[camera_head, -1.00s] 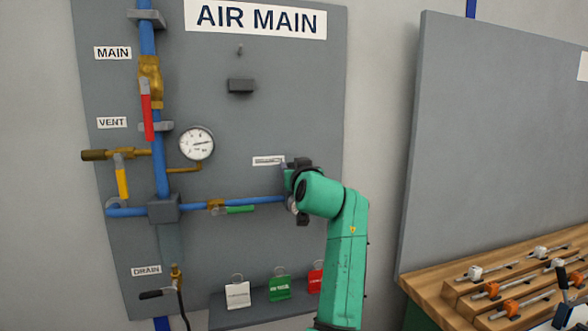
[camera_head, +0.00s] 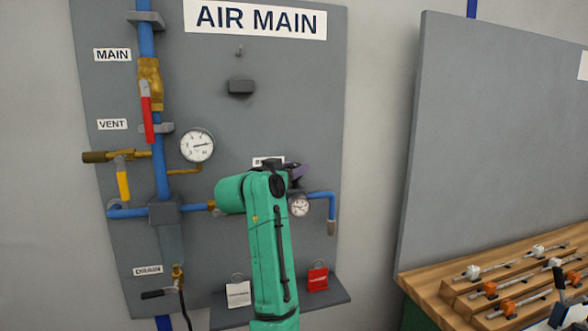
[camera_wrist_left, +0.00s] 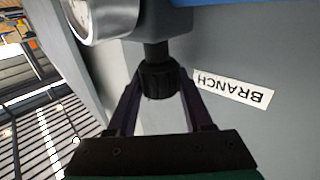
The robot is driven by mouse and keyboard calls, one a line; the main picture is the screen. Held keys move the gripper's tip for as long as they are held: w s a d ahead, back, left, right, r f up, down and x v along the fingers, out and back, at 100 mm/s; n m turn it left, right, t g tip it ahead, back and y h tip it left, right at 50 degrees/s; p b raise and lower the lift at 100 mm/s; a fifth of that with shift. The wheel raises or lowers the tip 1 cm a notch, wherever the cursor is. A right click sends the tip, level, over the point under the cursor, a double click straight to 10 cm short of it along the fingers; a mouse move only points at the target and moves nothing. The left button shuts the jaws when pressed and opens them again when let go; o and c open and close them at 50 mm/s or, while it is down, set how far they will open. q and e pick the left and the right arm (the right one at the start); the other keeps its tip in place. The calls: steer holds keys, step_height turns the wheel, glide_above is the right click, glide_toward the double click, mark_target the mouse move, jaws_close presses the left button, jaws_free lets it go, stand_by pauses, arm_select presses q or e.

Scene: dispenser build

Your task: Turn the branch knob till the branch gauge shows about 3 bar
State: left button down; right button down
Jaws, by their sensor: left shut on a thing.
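The branch knob (camera_wrist_left: 158,82) is a dark ribbed knob on a short stem under a grey body in the left wrist view. My left gripper (camera_head: 296,171) is shut on it, with one finger on each side. In the head view my arm hides the knob. The branch gauge (camera_head: 299,206) is a small white dial just below the gripper. Its rim and part of its face also show in the left wrist view (camera_wrist_left: 97,14). Its needle is too small to read. The BRANCH label (camera_wrist_left: 231,89) sits beside the knob. My right gripper is not in view.
The main gauge (camera_head: 197,145), red lever (camera_head: 146,105) and yellow lever (camera_head: 123,185) are left of my arm. A blue pipe (camera_head: 331,205) bends down right of the branch gauge. A wooden bench (camera_head: 440,287) is at right.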

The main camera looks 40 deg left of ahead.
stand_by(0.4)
arm_select(q)
steer(key=shift+c, duration=1.5)
jaws_free()
